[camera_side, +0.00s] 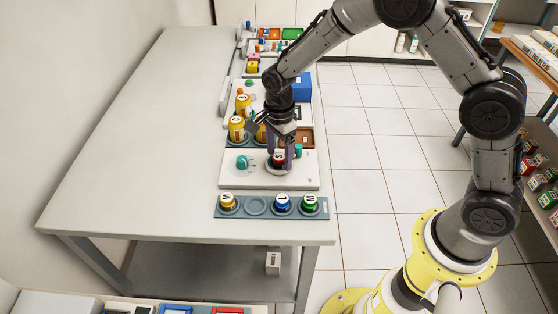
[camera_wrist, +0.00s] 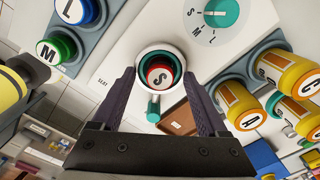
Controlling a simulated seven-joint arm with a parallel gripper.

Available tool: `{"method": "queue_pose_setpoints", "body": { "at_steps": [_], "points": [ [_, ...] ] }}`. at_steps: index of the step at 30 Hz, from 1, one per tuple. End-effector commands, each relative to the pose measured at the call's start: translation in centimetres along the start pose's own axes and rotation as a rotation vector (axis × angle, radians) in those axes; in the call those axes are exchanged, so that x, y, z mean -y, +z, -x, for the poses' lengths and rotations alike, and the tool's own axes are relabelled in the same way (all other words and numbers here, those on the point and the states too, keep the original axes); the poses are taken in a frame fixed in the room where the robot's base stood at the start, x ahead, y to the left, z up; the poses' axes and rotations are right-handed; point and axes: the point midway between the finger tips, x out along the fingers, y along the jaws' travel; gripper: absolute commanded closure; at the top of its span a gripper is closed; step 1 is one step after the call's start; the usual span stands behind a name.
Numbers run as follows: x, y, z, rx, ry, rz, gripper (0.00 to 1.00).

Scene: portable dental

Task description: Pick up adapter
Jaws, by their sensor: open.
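The adapter, which I take to be the red round piece marked S (camera_wrist: 160,75), sits in a white round seat (camera_wrist: 145,55) on a white panel. It also shows in the side view as a small red spot (camera_side: 278,159), partly hidden by my fingers. My gripper (camera_wrist: 158,82) is open, with one purple finger on each side of the seat and the adapter between them. In the side view my gripper (camera_side: 280,160) points down over the panel. I cannot tell whether the fingers touch anything.
A teal dial (camera_wrist: 222,12) and a teal lever (camera_wrist: 153,108) are on the panel near the seat. A blue-grey rack (camera_side: 257,206) in front holds yellow, blue and green pieces and one empty place. Yellow canisters (camera_side: 237,128) stand behind. The table's left side (camera_side: 130,130) is clear.

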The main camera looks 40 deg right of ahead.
Motion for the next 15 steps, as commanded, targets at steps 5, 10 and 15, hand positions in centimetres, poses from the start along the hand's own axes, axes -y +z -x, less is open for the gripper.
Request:
{"method": "queue_pose_setpoints", "body": {
  "at_steps": [5,10,15],
  "points": [
    [0.01,0.0,0.03,0.0,0.0,0.0,0.51],
    [0.01,0.0,0.04,0.0,0.0,0.0,0.81],
    [0.02,0.01,0.05,0.0,0.0,0.0,1.0]
  ]
}}
